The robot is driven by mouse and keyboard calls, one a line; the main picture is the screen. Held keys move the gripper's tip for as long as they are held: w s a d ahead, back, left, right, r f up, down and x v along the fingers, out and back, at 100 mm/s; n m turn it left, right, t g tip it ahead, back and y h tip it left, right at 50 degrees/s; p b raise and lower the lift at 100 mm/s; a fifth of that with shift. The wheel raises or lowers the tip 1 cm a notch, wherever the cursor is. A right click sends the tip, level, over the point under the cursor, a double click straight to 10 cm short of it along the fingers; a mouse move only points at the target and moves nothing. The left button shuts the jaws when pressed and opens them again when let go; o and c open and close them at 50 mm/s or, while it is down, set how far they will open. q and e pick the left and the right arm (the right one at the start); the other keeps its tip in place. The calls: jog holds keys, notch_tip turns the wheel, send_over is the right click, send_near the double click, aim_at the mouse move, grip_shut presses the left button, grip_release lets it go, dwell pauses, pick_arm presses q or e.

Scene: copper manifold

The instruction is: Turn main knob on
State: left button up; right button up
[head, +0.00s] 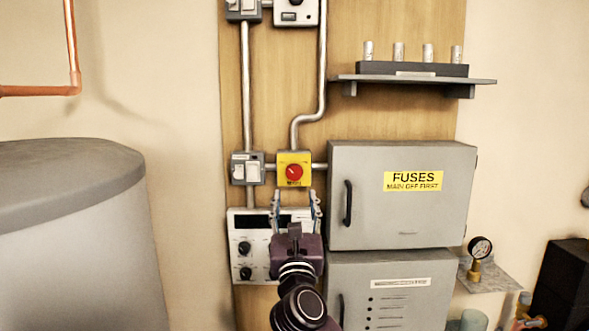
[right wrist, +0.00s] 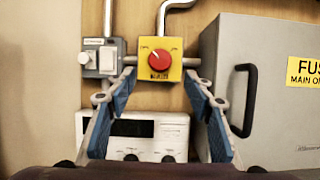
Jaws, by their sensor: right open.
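The main knob (head: 293,172) is a red round knob on a yellow switch box (head: 294,156) on the wooden board. In the right wrist view the red knob (right wrist: 160,60) shows a pale mark pointing to the upper left, and the yellow box (right wrist: 175,72) has a dark label under the knob. My right gripper (head: 296,194) is open and empty. Its fingers (right wrist: 163,82) stand on either side, just below the yellow box in the picture, and I see no contact with the knob. My left gripper is not in view.
A grey fuse cabinet (head: 402,219) with a black handle stands right of the switch. A grey double switch (head: 247,168) is on the left. A white control panel (head: 244,223) is below. A shelf (head: 412,79) holds several small cylinders in a dark rack. A grey tank (head: 70,240) stands left.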

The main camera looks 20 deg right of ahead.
aim_at(294, 176)
jog(key=p+x, duration=0.1)
jog(key=x, duration=0.2)
jog(key=p+x, duration=0.1)
jog(key=x, duration=0.2)
jog(key=shift+r, duration=0.3)
jog(key=shift+p+x, duration=0.5)
jog(key=shift+x, duration=0.4)
jog(key=shift+f, duration=0.2)
jog(key=shift+c, duration=0.4)
jog(key=c, duration=1.1)
